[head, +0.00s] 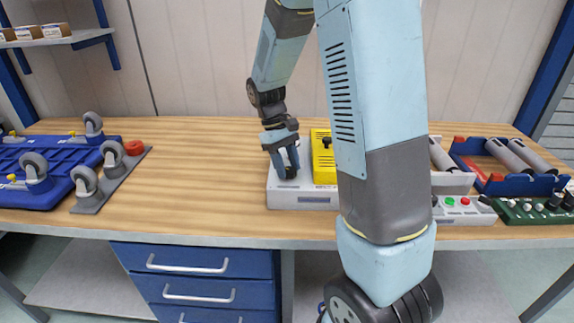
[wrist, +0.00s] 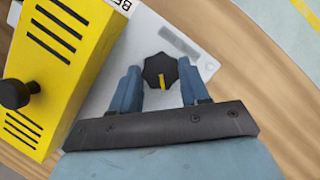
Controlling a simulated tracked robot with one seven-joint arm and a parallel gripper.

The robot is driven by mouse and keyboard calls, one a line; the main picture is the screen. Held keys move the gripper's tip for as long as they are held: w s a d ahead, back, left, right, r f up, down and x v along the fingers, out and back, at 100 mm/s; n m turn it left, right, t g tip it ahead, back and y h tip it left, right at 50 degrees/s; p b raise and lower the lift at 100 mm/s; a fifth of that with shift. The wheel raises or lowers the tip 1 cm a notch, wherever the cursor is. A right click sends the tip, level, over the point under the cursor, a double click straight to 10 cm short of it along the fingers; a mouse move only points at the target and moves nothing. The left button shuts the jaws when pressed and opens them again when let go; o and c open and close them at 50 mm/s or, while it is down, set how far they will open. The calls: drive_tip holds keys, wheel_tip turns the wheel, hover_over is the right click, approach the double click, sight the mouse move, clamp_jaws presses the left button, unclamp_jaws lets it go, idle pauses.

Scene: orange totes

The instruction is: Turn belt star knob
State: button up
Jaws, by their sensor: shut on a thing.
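The belt star knob (wrist: 160,72) is a black lobed knob with a yellow mark, on a light grey base plate (wrist: 205,62). In the wrist view it sits between the two blue fingers of my gripper (wrist: 160,84), which are shut on it. In the head view my gripper (head: 286,163) reaches down onto the left part of the grey base (head: 290,200), and the fingers mostly hide the knob. A yellow housing (head: 322,160) with a black knob (wrist: 14,94) and slots stands on the same base, right beside my gripper in the head view.
Blue and grey caster plates (head: 62,165) lie at the left. Rollers in a blue and red frame (head: 507,180) and a button box (head: 462,209) stand at the right. The wooden bench (head: 200,170) between is clear.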

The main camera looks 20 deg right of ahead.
drive_tip(key=o, duration=1.1)
drive_tip(key=shift+c, duration=0.2)
drive_tip(key=v, duration=1.3)
drive_tip(key=shift+w+r, duration=0.2)
drive_tip(key=shift+r, duration=0.15)
drive_tip(key=s+r+m+t+y, duration=0.1)
drive_tip(key=s+t, duration=0.4)
drive_tip(key=s, duration=0.7)
drive_tip(key=s+d+r+m+t, duration=0.1)
drive_tip(key=s+r+m+t, duration=0.2)
drive_tip(key=s, duration=0.8)
drive_tip(key=shift+s+d+r+m+t+y, duration=0.35)
drive_tip(key=shift+r+t, duration=0.55)
drive_tip(key=shift+r, duration=0.5)
drive_tip(key=shift+o, duration=0.3)
